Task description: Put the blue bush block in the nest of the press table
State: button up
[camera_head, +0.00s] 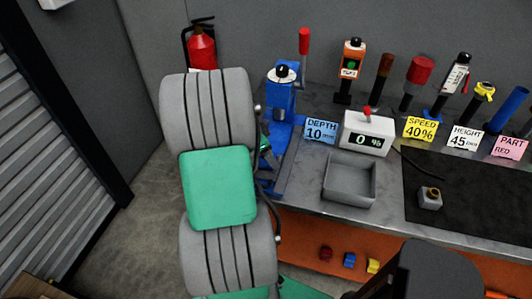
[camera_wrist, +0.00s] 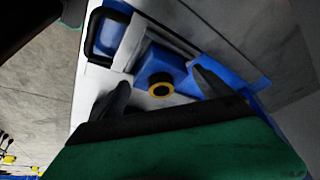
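In the wrist view a blue block with a yellow ring around a dark hole, the bush block (camera_wrist: 158,62), sits on a pale plate (camera_wrist: 128,52). My gripper (camera_wrist: 160,78) has its two dark fingers spread, one on each side of the block; a gap shows beside it, so it looks open. Whether the block is fully seated in a nest cannot be told. In the head view the blue press (camera_head: 281,101) with a red-knobbed lever (camera_head: 304,42) stands at the bench's left end. My arm hides my gripper and much of the press table there.
A grey tray (camera_head: 349,198), a display reading 0 % (camera_head: 367,136) and a grey block (camera_head: 430,199) on a dark mat (camera_head: 475,198) are on the bench. Small red (camera_head: 326,253), blue (camera_head: 349,261) and yellow (camera_head: 372,266) pieces lie on the orange shelf below. Upright tools line the back.

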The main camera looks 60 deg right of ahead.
jog(key=shift+o, duration=0.7)
jog(key=shift+r, duration=0.1)
jog(key=shift+r, duration=0.2)
jog(key=b+v, duration=0.1)
jog(key=v, duration=1.1)
jog(key=w+a+r+n+t, duration=0.2)
jog(key=w+a+n+t, duration=0.1)
jog(key=w+a+n, duration=0.85)
jog(key=s+a+f+n+t+y, duration=0.1)
jog(key=a+n+t+y, duration=0.2)
jog(key=a+n, duration=1.1)
jog(key=a, duration=1.4)
jog(key=shift+t+y, duration=0.4)
